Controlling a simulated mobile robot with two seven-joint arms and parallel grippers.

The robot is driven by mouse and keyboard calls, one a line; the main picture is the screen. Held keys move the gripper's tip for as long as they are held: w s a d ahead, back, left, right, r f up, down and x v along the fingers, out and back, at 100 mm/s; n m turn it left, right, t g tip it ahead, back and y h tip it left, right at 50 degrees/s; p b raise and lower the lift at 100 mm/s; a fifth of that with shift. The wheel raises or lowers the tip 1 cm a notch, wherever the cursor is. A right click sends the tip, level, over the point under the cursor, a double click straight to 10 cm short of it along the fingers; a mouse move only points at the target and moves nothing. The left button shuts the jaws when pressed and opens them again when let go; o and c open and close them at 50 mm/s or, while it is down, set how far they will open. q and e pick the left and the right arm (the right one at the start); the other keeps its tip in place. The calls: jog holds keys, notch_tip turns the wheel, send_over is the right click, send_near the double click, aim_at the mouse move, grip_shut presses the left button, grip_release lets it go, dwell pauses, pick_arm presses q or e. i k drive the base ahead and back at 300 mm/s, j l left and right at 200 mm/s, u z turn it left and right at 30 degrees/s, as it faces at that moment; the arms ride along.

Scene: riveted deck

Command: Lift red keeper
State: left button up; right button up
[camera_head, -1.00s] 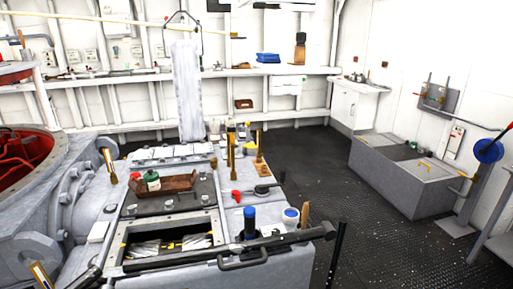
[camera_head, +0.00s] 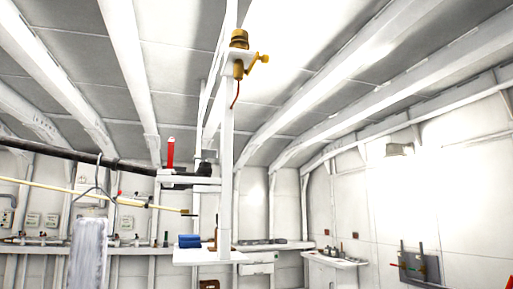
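A red upright piece (camera_head: 170,153), which looks like the red keeper, stands on a small white bracket (camera_head: 190,184) left of the white post. It sits at the end of a long dark bar (camera_head: 75,154) that comes in from the left edge. Whether it is fastened down is too small to tell. Neither of my grippers shows in this view, and nothing is seen touching the red piece.
A white post (camera_head: 226,150) rises in the middle, with a brass lamp (camera_head: 239,40) on top. A white shelf (camera_head: 212,257) at its foot holds a blue bundle (camera_head: 190,241). A thin yellow pole (camera_head: 90,194) runs below the dark bar. White beams cross overhead.

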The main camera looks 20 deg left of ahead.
aim_at(171, 141)
jog(key=i+l+z, duration=0.6)
jog(key=i, duration=0.2)
jog(key=i+l+z, duration=0.1)
jog(key=i+z, duration=0.2)
jog(key=i, duration=0.15)
jog(key=i+u, duration=0.2)
jog(key=u, duration=0.25)
jog(key=i+u, duration=0.2)
jog(key=u, duration=0.2)
jog(key=i+u, duration=0.2)
jog(key=u, duration=0.25)
jog(key=i+l+u, duration=0.15)
jog(key=u, duration=0.25)
jog(key=i+u, duration=0.15)
jog(key=u, duration=0.3)
jog(key=i+u, duration=0.15)
jog(key=u, duration=0.25)
jog(key=i+l+u, duration=0.15)
jog(key=u, duration=0.3)
jog(key=i+l+u, duration=0.15)
jog(key=u, duration=0.3)
